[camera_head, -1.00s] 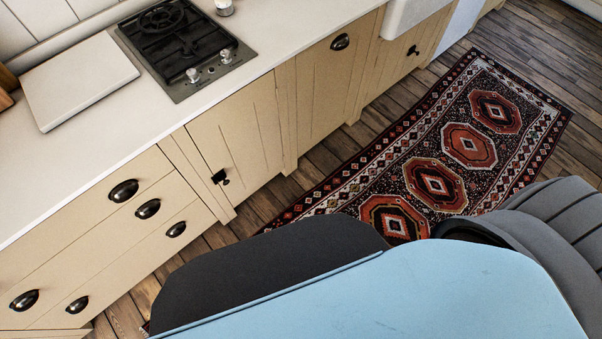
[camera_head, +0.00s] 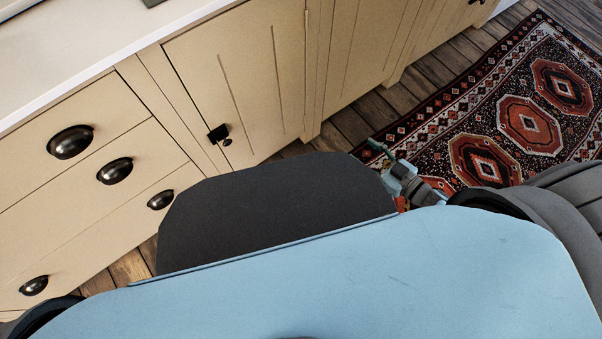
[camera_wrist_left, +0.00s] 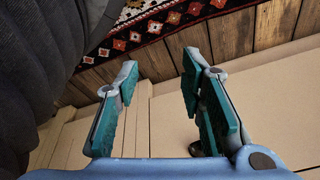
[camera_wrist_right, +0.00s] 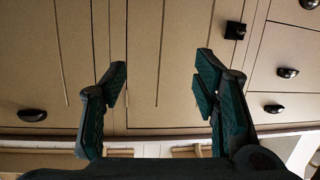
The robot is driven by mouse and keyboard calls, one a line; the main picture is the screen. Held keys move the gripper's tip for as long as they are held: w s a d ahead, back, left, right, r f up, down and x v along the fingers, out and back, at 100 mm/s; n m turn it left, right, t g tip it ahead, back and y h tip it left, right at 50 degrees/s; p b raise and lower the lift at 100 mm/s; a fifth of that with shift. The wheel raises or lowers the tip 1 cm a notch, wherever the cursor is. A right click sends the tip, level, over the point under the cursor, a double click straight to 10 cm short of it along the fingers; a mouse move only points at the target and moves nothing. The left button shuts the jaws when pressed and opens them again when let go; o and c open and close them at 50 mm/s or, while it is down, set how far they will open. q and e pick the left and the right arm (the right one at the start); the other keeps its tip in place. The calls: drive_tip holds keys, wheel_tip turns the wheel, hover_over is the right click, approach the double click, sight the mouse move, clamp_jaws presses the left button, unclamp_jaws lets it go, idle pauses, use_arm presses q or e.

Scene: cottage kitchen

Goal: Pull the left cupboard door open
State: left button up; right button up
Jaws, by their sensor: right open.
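The left cupboard door (camera_head: 245,75) is a cream plank panel beside the drawers and looks shut. Its black latch (camera_head: 218,133) sits near the left edge, with a small round knob just below. In the right wrist view the door (camera_wrist_right: 175,60) fills the middle and its latch (camera_wrist_right: 235,30) is at the upper right. My right gripper (camera_head: 378,158) is over the rug side, right of the door and apart from it; its fingers (camera_wrist_right: 160,80) are spread and empty. My left gripper (camera_wrist_left: 157,85) is open and empty in its wrist view, and is out of the head view.
Drawers (camera_head: 90,165) with black cup pulls stand left of the door, under the white worktop (camera_head: 70,50). Another cupboard front (camera_head: 365,45) is to the right. A patterned rug (camera_head: 470,125) lies on the plank floor. My own blue body hides the lower middle.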

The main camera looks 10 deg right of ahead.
drive_tip(key=s+a+f+n+g+y+b, duration=0.3)
drive_tip(key=a+f+n+g+y+b, duration=0.3)
drive_tip(key=y+b, duration=0.4)
use_arm(q)
drive_tip(key=w+x, duration=0.2)
drive_tip(key=x, duration=1)
drive_tip(key=shift+w+d+r+b, duration=0.2)
drive_tip(key=shift+d+r+b, duration=0.2)
drive_tip(key=shift+d, duration=0.3)
use_arm(e)
drive_tip(key=f+x, duration=0.1)
drive_tip(key=x, duration=1.2)
drive_tip(key=shift+a+f+n+g+h, duration=0.15)
drive_tip(key=shift+a+n+g+h, duration=0.05)
drive_tip(key=shift+n+g+h, duration=0.2)
drive_tip(key=shift+c, duration=0.2)
clamp_jaws()
